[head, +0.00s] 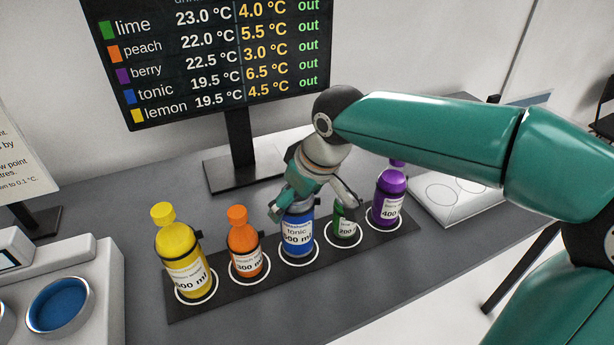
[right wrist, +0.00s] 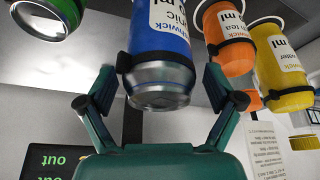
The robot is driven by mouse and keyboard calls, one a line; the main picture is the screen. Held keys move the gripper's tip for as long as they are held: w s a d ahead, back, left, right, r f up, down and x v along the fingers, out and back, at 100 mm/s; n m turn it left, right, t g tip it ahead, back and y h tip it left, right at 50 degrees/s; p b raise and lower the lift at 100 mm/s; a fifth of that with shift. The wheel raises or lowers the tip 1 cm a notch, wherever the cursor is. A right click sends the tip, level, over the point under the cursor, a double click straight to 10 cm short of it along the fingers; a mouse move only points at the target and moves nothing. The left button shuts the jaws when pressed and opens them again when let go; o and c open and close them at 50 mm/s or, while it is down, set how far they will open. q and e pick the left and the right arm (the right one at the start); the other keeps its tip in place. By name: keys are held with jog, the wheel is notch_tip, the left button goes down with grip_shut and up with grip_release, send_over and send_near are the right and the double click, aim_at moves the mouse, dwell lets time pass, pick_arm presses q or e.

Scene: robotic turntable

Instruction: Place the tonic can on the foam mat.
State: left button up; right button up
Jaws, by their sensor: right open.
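The tonic can (head: 298,237) is blue with a white label and a silver end. It stands upright in a white ring on a dark strip (head: 228,293), between an orange bottle and a green can. My right gripper (head: 312,203) is over its top. In the right wrist view, the tonic can (right wrist: 162,50) has a black band around it, and the open fingers of my right gripper (right wrist: 160,88) are on either side of its silver end, with gaps showing. I cannot tell which surface is the foam mat. My left gripper is out of view.
A yellow bottle (head: 181,257), orange bottle (head: 244,247), green can (head: 343,224) and purple bottle (head: 389,195) share the strip. A screen (head: 215,60) stands behind. A white board with circles (head: 455,195) is at right, a device with a blue dish (head: 59,304) at lower left.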

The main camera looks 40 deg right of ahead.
jog(key=v, duration=0.9)
jog(key=shift+s+r+p, duration=0.15)
jog(key=shift+r+p, duration=0.2)
jog(key=shift+p, duration=0.05)
